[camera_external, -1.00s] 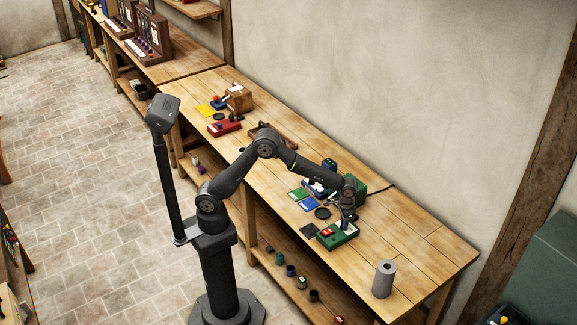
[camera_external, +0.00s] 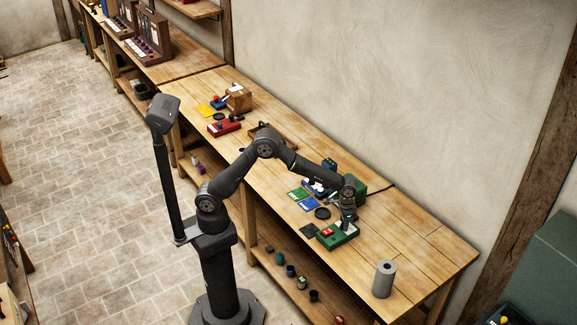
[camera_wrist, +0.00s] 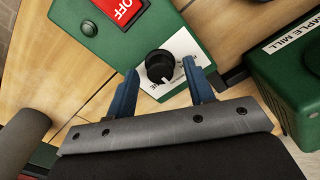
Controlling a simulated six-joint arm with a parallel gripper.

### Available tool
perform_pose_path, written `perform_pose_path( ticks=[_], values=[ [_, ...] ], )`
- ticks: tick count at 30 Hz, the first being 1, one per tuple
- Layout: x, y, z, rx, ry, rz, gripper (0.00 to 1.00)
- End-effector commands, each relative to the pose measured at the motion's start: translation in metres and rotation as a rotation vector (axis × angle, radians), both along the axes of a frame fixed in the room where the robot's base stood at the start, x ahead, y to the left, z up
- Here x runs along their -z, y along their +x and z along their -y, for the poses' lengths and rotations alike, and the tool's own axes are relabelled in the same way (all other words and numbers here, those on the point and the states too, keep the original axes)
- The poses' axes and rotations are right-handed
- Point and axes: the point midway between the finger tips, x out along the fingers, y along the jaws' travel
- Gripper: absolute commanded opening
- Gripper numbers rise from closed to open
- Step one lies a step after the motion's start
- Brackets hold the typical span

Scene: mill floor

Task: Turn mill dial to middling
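The mill dial (camera_wrist: 160,65) is a round black knob with a white pointer mark, on a green control box (camera_wrist: 103,52). In the wrist view its mark points toward the bottom of the picture, slightly right. A white label (camera_wrist: 182,46) lies around the dial, its printing mostly hidden. My gripper (camera_wrist: 160,71) is open, with one blue finger to each side of the dial and visible gaps between. I cannot tell how far above the box the fingertips are. In the external view my gripper (camera_external: 347,222) is over the green control box (camera_external: 337,239) on the bench.
A red OFF switch (camera_wrist: 121,10) and a green button (camera_wrist: 89,28) are on the same box. A green machine labelled "...MPLE MILL" (camera_wrist: 286,75) stands close at right. A grey cylinder (camera_external: 384,279) stands near the bench's right end.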

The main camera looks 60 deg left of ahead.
Motion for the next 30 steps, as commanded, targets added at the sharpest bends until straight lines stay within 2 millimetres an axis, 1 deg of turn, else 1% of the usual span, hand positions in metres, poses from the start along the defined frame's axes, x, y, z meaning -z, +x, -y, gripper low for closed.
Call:
perform_pose_path(
  ticks=[4,8,11,21,24,27,30],
  values=[
    [-0.001,0.000,0.000,0.000,0.000,0.000,0.48],
    [-0.014,0.000,0.000,0.000,-0.002,0.002,0.48],
    [-0.033,0.001,0.000,0.000,-0.003,0.004,0.48],
    [-0.116,0.001,0.000,0.000,-0.003,0.003,0.48],
    [-0.137,0.001,0.000,0.000,-0.003,0.003,0.48],
    [-0.154,0.000,0.000,0.000,-0.002,0.002,0.48],
    [-0.165,0.000,0.000,0.000,0.000,0.001,0.48]
  ],
)
